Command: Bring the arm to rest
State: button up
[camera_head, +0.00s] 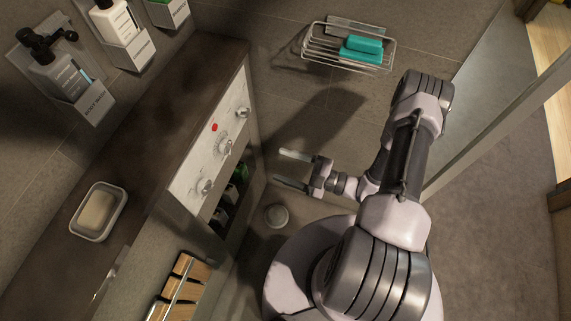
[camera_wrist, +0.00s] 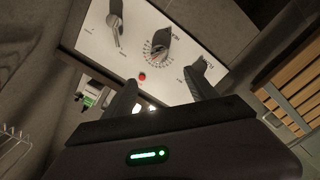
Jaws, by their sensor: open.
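My gripper (camera_head: 293,170) is open and empty, its two fingers apart and pointing left toward the cabinet's front in the head view. My arm is bent, with its elbow high at the right. The white control panel (camera_head: 213,148) with several knobs and a red dot is on the cabinet front, a gap away from the fingertips. In the wrist view the gripper's dark fingers (camera_wrist: 163,98) stand apart, with the panel (camera_wrist: 98,37) beyond them. Nothing shows between the fingers.
A wire basket (camera_head: 317,54) with teal soap bars (camera_head: 362,45) hangs on the back wall. A soap dish (camera_head: 78,228) sits on the dark counter (camera_head: 135,130). Wall bottles stand at upper left. A glass panel edge (camera_head: 490,115) runs right of my arm. A slatted wooden piece (camera_head: 186,285) is lower left.

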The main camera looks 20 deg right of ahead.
jog(key=s+a+r+n+g+h+b, duration=0.1)
jog(key=s+a+r+n+g, duration=0.15)
jog(key=r+n+g, duration=0.7)
jog(key=s+a+r+n+g+h+b, duration=0.1)
jog(key=a+r+n+g+b, duration=0.15)
jog(key=r+n, duration=0.8)
jog(key=s+d+r+n+t+h+b, duration=0.1)
jog(key=s+r+n+t+h, duration=0.2)
jog(key=n, duration=1)
jog(key=s+r+n+t+h+b, duration=0.1)
jog(key=s+r+n+t+h, duration=0.2)
jog(key=n, duration=1.1)
notch_tip(320, 180, up, 3)
jog(key=s+h, duration=0.3)
jog(key=h, duration=0.1)
jog(key=shift+d+n+t, duration=0.3)
jog(key=shift+d+t, duration=0.05)
jog(key=shift+t, duration=0.05)
jog(key=shift+f, duration=0.1)
